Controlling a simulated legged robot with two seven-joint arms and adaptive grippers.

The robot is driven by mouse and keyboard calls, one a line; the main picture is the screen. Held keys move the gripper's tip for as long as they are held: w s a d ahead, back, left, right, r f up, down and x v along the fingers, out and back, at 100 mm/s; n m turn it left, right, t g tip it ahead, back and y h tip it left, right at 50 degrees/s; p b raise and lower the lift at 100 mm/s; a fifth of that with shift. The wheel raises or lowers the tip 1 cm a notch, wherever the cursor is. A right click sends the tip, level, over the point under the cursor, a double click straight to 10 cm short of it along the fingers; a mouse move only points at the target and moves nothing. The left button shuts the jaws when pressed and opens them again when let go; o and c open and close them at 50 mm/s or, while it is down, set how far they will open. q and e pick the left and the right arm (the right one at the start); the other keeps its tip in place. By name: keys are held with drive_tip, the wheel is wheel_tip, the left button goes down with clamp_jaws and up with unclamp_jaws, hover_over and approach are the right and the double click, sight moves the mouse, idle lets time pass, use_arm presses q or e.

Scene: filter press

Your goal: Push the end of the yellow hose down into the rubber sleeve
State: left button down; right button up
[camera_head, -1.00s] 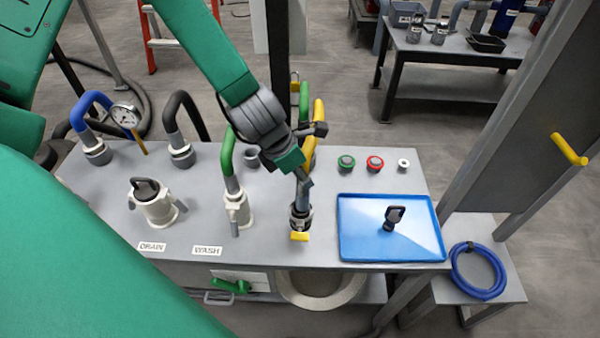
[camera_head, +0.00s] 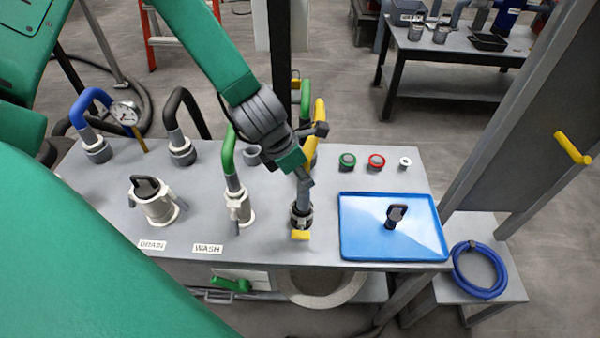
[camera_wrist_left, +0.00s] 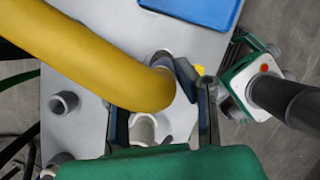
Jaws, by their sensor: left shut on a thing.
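The yellow hose (camera_head: 318,118) arches down behind my left gripper (camera_head: 303,178). In the left wrist view the hose (camera_wrist_left: 100,58) runs in from the upper left and bends down between the fingers of my left gripper (camera_wrist_left: 160,112). The gripper is shut on the hose near its grey end (camera_head: 303,195). That end stands roughly upright at the dark rubber sleeve (camera_head: 301,218), which has a yellow tab (camera_head: 300,235) in front. The hose end meets the mouth of the sleeve, but how deep it sits cannot be told. My right gripper is not in view.
A blue tray (camera_head: 360,245) with a black-handled item (camera_head: 396,214) lies just right of the sleeve. The green hose (camera_head: 229,160) and its white fitting (camera_head: 240,208) stand close on the left. Green and red buttons (camera_head: 376,161) are behind the tray. The bench front between is clear.

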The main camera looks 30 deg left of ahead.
use_arm(q)
drive_tip(key=shift+r+p, duration=2)
drive_tip(key=shift+r, duration=0.3)
drive_tip(key=shift+s+f, duration=0.1)
drive_tip(key=shift+f, duration=0.05)
